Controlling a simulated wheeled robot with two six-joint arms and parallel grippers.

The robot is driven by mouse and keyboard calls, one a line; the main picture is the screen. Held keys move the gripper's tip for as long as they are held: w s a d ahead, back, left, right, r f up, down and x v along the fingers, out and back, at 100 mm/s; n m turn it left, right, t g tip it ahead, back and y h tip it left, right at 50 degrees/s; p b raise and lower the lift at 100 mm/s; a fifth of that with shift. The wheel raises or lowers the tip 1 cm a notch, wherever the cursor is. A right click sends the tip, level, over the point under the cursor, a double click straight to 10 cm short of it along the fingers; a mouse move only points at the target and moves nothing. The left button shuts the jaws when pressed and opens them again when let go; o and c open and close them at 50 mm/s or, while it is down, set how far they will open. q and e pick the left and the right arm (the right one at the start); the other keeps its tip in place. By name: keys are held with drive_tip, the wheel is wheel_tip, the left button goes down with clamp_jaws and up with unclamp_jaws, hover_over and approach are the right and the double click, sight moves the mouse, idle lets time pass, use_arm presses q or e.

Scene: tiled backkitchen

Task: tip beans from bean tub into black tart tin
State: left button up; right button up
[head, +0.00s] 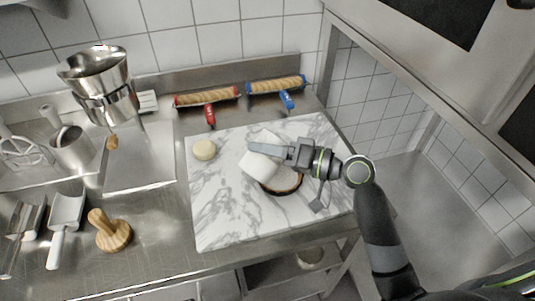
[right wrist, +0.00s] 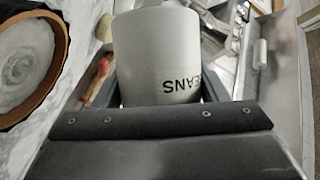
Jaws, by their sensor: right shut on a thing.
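The white bean tub (head: 260,166) is held by my right gripper (head: 277,151) above the marble board. It looks tilted in the head view. The right wrist view shows the tub (right wrist: 165,50) between the fingers, with its label reading upside down. The tub's mouth and any beans in it are hidden. The tart tin (head: 283,191) lies on the board just below and right of the tub, partly covered by the tub and gripper. In the right wrist view the tin (right wrist: 68,78) is at the left, with a brown inner rim and a pale middle. My left gripper is not in view.
The marble board (head: 225,215) has a pale round ball (head: 204,150) at its left. Two rollers, one red-handled (head: 207,97) and one blue-handled (head: 276,86), lie behind it. A steel funnel (head: 98,75), scoops (head: 66,215) and a wooden press (head: 110,232) stand left. The board's front left is clear.

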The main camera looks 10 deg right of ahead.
sight(267, 138)
drive_tip(key=shift+r+n+h+p, duration=0.3)
drive_tip(key=shift+r+n+h, duration=0.2)
drive_tip(key=shift+r+n, duration=0.45)
drive_tip(key=n+h, duration=0.1)
drive_tip(key=r+n, duration=0.1)
drive_tip(key=n, duration=0.1)
drive_tip(key=shift+r+h+p, duration=0.25)
drive_tip(key=shift+h+p, duration=0.1)
drive_tip(key=shift+h, duration=0.05)
drive_tip(key=r+n+h, duration=0.1)
drive_tip(key=n+h, duration=0.1)
drive_tip(key=n, duration=0.1)
drive_tip(key=shift+a+r, duration=0.1)
drive_tip(key=shift+n+t, duration=0.25)
drive_tip(key=shift+t, duration=0.05)
drive_tip(key=shift+h, duration=0.3)
